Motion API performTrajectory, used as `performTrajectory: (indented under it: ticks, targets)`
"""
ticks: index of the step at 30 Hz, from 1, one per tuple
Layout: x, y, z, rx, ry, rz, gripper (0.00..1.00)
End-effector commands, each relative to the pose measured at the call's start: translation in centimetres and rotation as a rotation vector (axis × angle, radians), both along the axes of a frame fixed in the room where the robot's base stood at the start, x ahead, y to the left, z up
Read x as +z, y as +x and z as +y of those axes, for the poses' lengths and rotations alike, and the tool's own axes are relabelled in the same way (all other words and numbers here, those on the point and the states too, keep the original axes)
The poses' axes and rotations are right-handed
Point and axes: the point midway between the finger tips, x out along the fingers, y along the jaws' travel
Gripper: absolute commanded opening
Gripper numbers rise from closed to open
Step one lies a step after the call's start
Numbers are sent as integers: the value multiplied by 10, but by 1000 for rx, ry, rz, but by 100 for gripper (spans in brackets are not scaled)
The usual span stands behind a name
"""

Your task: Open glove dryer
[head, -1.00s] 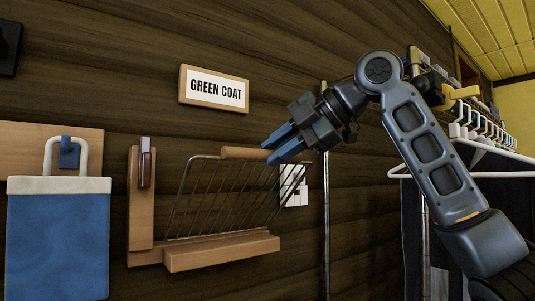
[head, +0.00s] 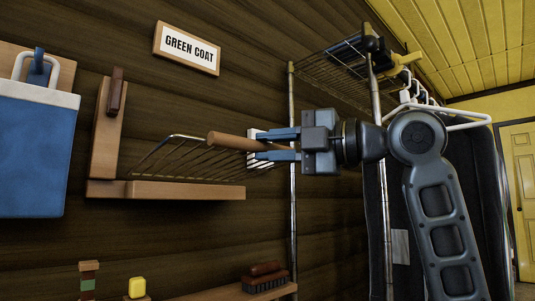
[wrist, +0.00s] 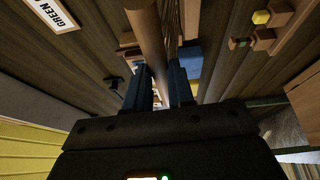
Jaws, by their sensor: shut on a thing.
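The glove dryer is on the dark plank wall, with a wooden upright (head: 107,130), a wooden ledge (head: 195,190) and a wire rack (head: 165,160) hinged above the ledge. The rack leans out from the wall at a low angle. A round wooden bar (head: 228,141) runs along its outer edge. My gripper (head: 256,145) is shut on the right end of this bar, one finger above and one below. In the wrist view the bar (wrist: 149,38) runs away from between the fingers (wrist: 162,85).
A blue bag (head: 30,150) hangs at left, below and left of the GREEN COAT sign (head: 187,48). A metal rack post (head: 293,200) stands just behind my gripper. A low shelf (head: 225,292) holds a brush (head: 265,278). Hangers and dark coats are at right.

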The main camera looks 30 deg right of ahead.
Motion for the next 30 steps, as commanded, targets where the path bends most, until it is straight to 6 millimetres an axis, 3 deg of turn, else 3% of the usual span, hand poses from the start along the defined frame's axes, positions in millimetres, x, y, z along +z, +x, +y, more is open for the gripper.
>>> performTrajectory:
  ticks: [1,9,30]
  targets:
    - [-16,0,0,1,3,-12,0]
    - [-37,-3,-1,-1,7,-37,0]
    - [-53,-3,0,3,5,-26,0]
